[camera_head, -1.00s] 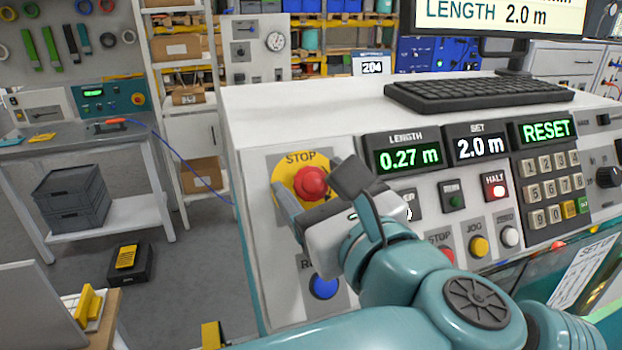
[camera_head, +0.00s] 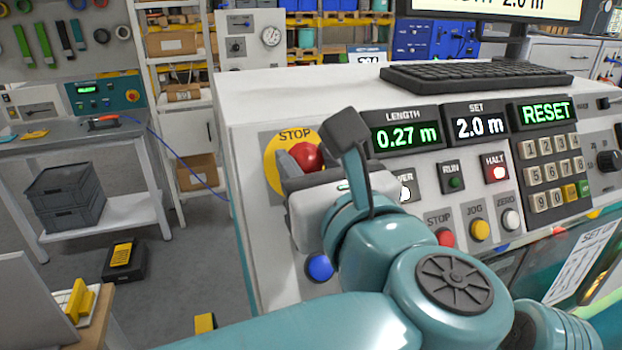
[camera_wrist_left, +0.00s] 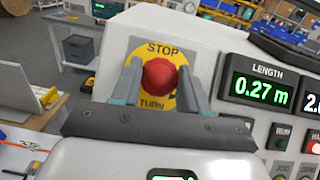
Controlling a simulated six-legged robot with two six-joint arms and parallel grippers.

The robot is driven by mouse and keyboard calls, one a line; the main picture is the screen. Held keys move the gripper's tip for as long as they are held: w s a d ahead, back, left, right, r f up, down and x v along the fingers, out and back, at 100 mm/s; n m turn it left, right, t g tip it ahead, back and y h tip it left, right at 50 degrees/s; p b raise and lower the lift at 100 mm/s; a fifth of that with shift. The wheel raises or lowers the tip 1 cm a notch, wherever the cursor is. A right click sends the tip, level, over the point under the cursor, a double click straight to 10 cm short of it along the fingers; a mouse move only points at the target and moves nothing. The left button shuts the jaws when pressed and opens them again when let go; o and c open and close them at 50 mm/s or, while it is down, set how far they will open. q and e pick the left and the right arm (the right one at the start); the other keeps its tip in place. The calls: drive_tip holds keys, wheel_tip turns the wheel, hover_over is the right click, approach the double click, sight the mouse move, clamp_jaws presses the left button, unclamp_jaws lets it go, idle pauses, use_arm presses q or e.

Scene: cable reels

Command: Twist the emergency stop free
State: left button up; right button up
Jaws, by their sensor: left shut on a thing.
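The emergency stop (camera_head: 306,157) is a red mushroom button on a yellow round plate (camera_head: 277,180) marked STOP, at the left of the sloping control panel. It also shows in the left wrist view (camera_wrist_left: 160,76), where the plate reads STOP and TURN. My left gripper (camera_head: 312,152) is at the button, with one finger on each side of it, shut on the red head. In the head view its fingers and palm hide part of the button and plate. My right gripper is not in view.
A blue button (camera_head: 319,268) sits below the gripper. The LENGTH display (camera_head: 406,138) reads 0.27 m, and the HALT button (camera_head: 495,170) glows red. A keyboard (camera_head: 476,78) lies on top of the console. A workbench (camera_head: 95,140) stands at the left.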

use_arm(q)
drive_tip(key=m+h+b, duration=0.2)
drive_tip(key=m, duration=0.1)
drive_tip(key=shift+a+f+m, duration=0.1)
drive_tip(key=shift+a+m, duration=0.05)
drive_tip(key=shift+m, duration=0.15)
drive_tip(key=shift+m+t+h, duration=0.3)
drive_tip(key=shift+m+h, duration=0.4)
drive_tip(key=shift+m, duration=0.2)
drive_tip(key=shift+r+m+h, duration=0.2)
drive_tip(key=shift+m+h, duration=0.7)
drive_tip(key=shift+m, duration=0.6)
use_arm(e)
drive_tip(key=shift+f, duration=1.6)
use_arm(q)
drive_tip(key=o, duration=1.1)
drive_tip(key=shift+c, duration=0.2)
drive_tip(key=shift+f, duration=0.1)
